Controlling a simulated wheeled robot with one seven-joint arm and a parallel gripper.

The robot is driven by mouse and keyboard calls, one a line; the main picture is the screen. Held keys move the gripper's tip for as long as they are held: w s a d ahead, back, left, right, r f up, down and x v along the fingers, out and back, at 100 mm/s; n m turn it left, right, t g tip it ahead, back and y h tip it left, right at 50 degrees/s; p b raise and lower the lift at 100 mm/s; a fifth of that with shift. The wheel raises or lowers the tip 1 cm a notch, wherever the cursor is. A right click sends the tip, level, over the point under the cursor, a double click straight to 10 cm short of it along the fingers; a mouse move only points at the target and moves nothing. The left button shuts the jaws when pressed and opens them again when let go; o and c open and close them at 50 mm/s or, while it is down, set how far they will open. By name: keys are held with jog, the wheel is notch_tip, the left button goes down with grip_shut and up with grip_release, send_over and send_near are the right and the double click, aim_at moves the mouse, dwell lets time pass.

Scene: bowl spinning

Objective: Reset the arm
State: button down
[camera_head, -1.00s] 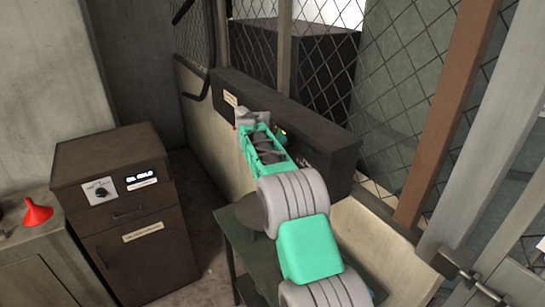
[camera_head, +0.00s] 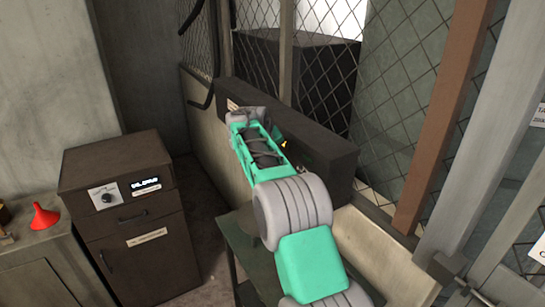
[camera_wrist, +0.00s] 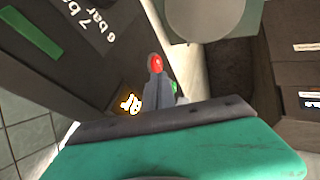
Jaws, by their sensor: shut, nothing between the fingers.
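My gripper (camera_head: 247,115) is at the far end of my green and grey arm, raised in front of the long dark panel box (camera_head: 300,135). In the wrist view my gripper (camera_wrist: 156,62) shows as closed grey fingers with a red spot near the tip. Nothing is seen between them. The head view shows the fingers only small and partly hidden by the arm.
A round grey disc (camera_wrist: 205,18) on a green table shows at the top of the wrist view. A brown cabinet (camera_head: 130,215) stands left of my arm. A red funnel (camera_head: 44,216) sits on the far-left counter. A mesh fence (camera_head: 405,110) rises behind the panel box.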

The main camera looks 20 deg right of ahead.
jog(key=s+a+f+m+g+y, duration=0.1)
jog(key=s+a+f+g, duration=0.15)
jog(key=f, duration=0.45)
jog(key=s+a+f+m+g+y, duration=0.1)
jog(key=s+a+f+m, duration=0.1)
jog(key=s+f, duration=0.3)
jog(key=s+a+f+g+y, duration=0.1)
jog(key=s+a+f, duration=0.15)
jog(key=s, duration=0.25)
jog(key=s+a+f+g, duration=0.1)
jog(key=s+a+f, duration=0.15)
jog(key=s, duration=0.25)
jog(key=s+a+r+n+y+b, duration=0.1)
jog(key=s+a, duration=0.2)
jog(key=s, duration=0.8)
jog(key=s+a+r+n+y+b, duration=0.1)
jog(key=s+a, duration=0.2)
jog(key=s, duration=0.8)
notch_tip(320, 180, up, 9)
jog(key=t+b, duration=0.2)
jog(key=t, duration=0.2)
jog(key=shift+f, duration=0.2)
jog(key=c, duration=2.1)
grip_release()
jog(key=shift+s+t, duration=0.1)
jog(key=shift+t, duration=0.15)
jog(key=shift+c, duration=0.2)
